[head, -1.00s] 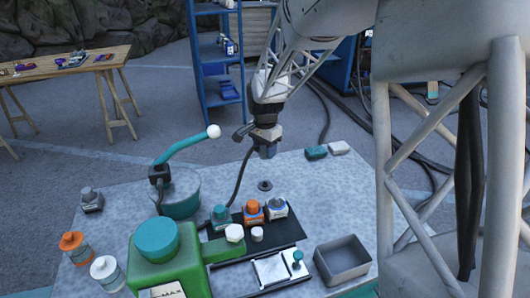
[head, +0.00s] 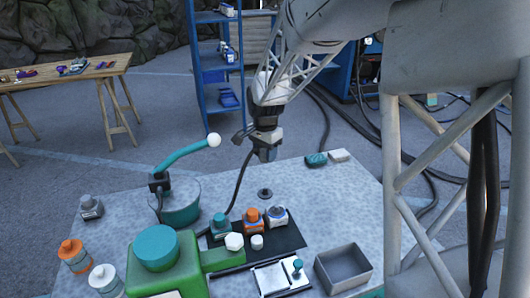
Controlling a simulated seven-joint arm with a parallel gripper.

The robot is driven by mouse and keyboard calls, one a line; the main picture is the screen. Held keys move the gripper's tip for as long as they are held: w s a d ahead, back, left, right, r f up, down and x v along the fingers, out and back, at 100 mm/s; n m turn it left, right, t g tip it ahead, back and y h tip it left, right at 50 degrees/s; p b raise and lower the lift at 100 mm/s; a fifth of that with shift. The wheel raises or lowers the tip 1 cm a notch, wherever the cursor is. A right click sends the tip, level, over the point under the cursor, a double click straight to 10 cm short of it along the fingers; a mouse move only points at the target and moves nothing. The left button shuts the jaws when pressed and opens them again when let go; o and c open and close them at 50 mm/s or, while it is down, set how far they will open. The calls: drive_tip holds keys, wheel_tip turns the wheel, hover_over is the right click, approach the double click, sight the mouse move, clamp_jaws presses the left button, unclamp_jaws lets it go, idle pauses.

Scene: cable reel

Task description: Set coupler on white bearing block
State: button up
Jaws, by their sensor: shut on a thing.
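My gripper (head: 266,152) is above the far part of the table, fingers pointing down. It is shut on the coupler, a small dark piece hard to tell from the fingers at this size. A black cable (head: 240,185) hangs from the gripper's left side down toward the blocks. The white bearing block (head: 277,218) stands at the right end of a row on a black plate (head: 288,240), nearer the camera than the gripper. Beside it are an orange-topped block (head: 250,217) and a teal-topped block (head: 220,226). The gripper is apart from the white block.
A teal drum (head: 181,212) with a teal arm (head: 188,153) stands left. A green machine (head: 165,268) is in front. A grey bin (head: 343,267) is right, a dark disc (head: 265,194) lies behind the row, and small teal and white blocks lie at the back edge.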

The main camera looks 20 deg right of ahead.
approach(277, 207)
drive_tip(key=shift+m, duration=0.3)
drive_tip(key=shift+f, duration=0.25)
idle(0.5)
drive_tip(key=shift+f, duration=3.9)
drive_tip(key=shift+f, duration=0.1)
drive_tip(key=o, duration=1.1)
